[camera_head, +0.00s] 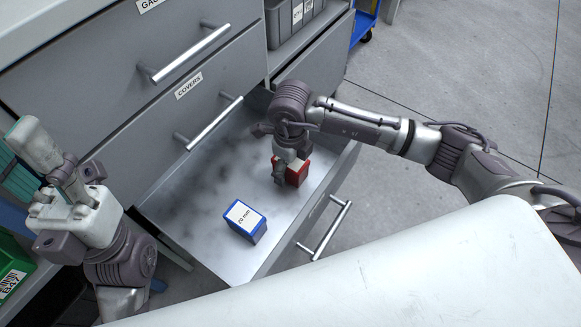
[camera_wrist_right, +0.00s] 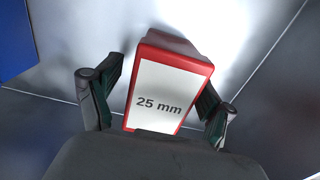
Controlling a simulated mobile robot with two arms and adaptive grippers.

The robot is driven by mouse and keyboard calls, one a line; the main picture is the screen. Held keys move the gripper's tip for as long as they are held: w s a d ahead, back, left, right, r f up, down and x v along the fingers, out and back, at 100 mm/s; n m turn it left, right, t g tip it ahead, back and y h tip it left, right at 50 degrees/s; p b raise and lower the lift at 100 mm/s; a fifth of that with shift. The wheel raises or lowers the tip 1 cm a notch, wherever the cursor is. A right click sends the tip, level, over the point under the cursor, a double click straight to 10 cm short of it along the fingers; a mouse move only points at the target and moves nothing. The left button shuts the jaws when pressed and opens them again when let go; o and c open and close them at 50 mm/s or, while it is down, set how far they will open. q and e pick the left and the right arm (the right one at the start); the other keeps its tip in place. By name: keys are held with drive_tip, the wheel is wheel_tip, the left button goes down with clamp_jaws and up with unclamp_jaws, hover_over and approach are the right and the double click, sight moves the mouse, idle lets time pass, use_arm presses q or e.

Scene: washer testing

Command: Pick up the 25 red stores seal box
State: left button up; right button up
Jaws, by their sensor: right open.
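The red seal box (camera_head: 297,171) stands in the open drawer, partly hidden behind my right gripper (camera_head: 284,172). In the right wrist view, the red box (camera_wrist_right: 178,52) shows a white label reading "25 mm". The open fingers of my right gripper (camera_wrist_right: 158,105) are on either side of the box, with a gap visible on the left; contact on the right is hard to tell. My left gripper (camera_head: 40,150) is at the left, raised and away from the drawer; its finger opening is unclear.
A blue box (camera_head: 244,222) labelled "20 mm" stands in the same drawer (camera_head: 170,213), left of the red box. The drawer walls surround both boxes. Closed drawers (camera_head: 110,70) with bar handles rise behind. A green bin (camera_head: 12,262) is at the far left.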

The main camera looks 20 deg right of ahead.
drive_tip(key=shift+r, duration=0.1)
drive_tip(key=c, duration=1.3)
